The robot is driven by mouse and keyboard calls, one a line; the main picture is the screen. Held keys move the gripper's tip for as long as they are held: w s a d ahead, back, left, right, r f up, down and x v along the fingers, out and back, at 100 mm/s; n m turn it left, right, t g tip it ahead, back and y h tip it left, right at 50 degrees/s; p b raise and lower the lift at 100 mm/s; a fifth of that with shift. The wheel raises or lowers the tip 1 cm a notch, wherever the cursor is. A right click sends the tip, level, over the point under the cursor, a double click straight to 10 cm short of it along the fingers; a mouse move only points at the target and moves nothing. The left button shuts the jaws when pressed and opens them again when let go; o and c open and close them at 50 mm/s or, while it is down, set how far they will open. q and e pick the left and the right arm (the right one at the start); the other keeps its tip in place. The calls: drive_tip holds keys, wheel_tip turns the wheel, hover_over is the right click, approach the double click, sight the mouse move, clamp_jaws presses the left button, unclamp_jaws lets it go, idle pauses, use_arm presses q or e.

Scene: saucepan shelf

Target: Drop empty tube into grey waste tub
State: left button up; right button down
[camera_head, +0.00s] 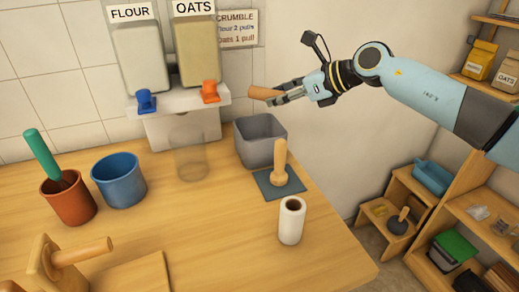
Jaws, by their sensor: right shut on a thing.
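My right gripper (282,96) comes in from the right and is shut on a brown cardboard-like tube (262,91). The tube lies nearly level in the fingers and points left. The grey waste tub (258,153) stands on the wooden counter, open at the top, below the gripper in the picture. The tube is apart from the tub and appears above its rim. The tub's floor is mostly hidden. My left gripper is not in view.
Right in front of the tub, a wooden peg (280,155) stands on a dark square base (266,188). A white paper roll (291,222) stands nearer. Flour (139,60) and oats (198,50) dispensers, a clear cup (191,163) and a blue pot (120,182) are left.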

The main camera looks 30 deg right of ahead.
wheel_tip(320, 180, down, 2)
drive_tip(key=shift+f+b, duration=0.25)
drive_tip(key=shift+b, duration=0.4)
drive_tip(key=c, duration=1)
unclamp_jaws()
drive_tip(key=shift+r, duration=0.1)
drive_tip(key=shift+o, duration=0.2)
drive_tip(key=v, duration=0.7)
drive_tip(key=shift+s, duration=0.25)
drive_tip(key=shift+d+r, duration=0.1)
